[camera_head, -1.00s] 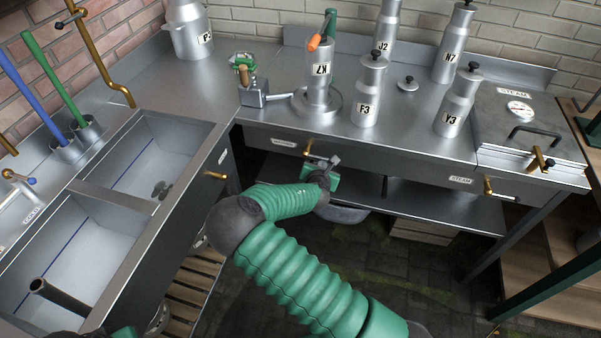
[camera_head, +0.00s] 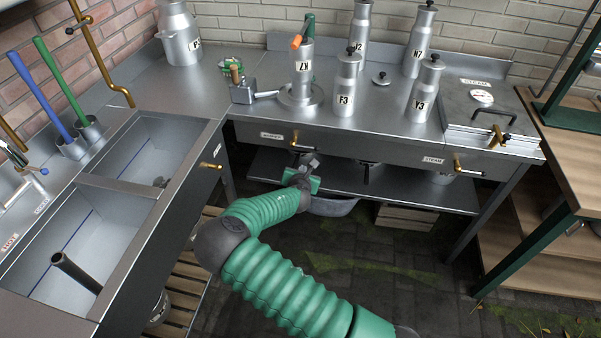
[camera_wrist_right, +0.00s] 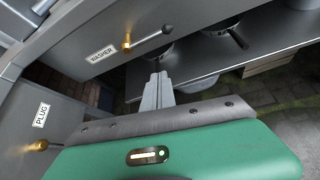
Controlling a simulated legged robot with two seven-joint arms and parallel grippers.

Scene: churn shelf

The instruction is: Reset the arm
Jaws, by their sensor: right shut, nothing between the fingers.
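My right arm, with green ribbed sleeves, comes in from the bottom of the head view. Its right gripper (camera_head: 310,160) is in front of the counter, just below the drawer face and a brass-and-dark valve handle (camera_head: 296,140). In the right wrist view the gripper's grey fingers (camera_wrist_right: 157,88) are together with nothing between them. The same handle shows there beside the WASHER label (camera_wrist_right: 102,54), apart from the fingers. My left gripper is not in view.
The steel counter (camera_head: 390,125) carries several labelled canisters, including F3 (camera_head: 346,85) and Y3 (camera_head: 427,88). A lower shelf (camera_head: 400,190) runs under it. Two sink basins (camera_head: 70,240) stand at left, wooden shelving (camera_head: 550,160) at right. The floor (camera_head: 400,270) is open.

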